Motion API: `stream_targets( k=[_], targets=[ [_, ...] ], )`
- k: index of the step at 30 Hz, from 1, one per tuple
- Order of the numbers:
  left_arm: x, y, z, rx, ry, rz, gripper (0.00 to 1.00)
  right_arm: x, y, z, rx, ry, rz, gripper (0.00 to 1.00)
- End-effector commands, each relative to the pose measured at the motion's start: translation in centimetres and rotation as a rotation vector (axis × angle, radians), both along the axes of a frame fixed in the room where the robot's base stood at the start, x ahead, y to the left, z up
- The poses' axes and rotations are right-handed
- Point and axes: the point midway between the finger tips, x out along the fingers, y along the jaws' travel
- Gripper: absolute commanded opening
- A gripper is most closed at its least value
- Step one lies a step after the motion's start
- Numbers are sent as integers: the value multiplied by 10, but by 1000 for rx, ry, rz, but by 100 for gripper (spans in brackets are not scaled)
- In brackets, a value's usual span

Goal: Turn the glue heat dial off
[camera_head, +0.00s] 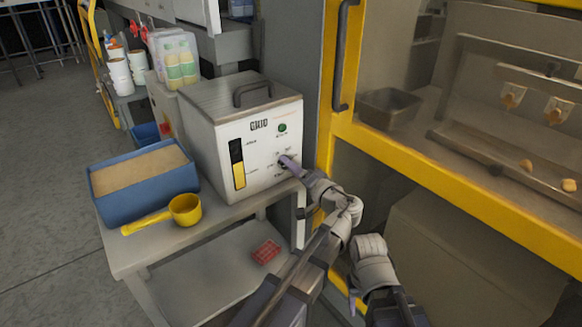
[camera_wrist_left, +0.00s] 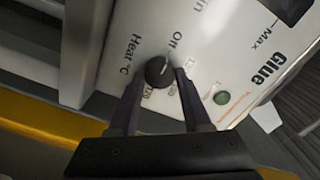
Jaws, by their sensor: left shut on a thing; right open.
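The glue heat dial is a small black round knob (camera_wrist_left: 158,71) with a pale line, on the white front of the glue unit (camera_head: 262,150). In the left wrist view "Off" is printed just above right of the knob, "Heat °C" to its left and temperature numbers below it. I cannot tell which mark the line points at. My left gripper (camera_wrist_left: 160,75) has its two dark fingers on either side of the knob, shut on it. In the head view this gripper (camera_head: 287,163) is at the unit's front and hides the dial.
A blue bin (camera_head: 130,205) of tan granules and a yellow scoop (camera_head: 185,209) stand on the grey bench left of the unit. A yellow-framed machine door (camera_head: 455,185) is close on the right. A red tray (camera_head: 266,251) lies on the lower shelf.

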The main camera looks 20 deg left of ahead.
Motion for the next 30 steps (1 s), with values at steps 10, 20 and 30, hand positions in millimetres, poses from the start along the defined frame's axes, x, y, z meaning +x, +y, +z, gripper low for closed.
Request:
stream_targets(
  k=[10, 20, 30],
  targets=[
    [-1, 0, -1, -3, 1, 1, 53, 0, 0, 0, 0, 0, 0, 50],
    [0, 0, 0, -1, 1, 0, 78, 0, 0, 0, 0, 0, 0, 50],
    [-3, 1, 0, 0, 0, 1, 78, 0, 0, 0, 0, 0, 0, 50]
  ],
)
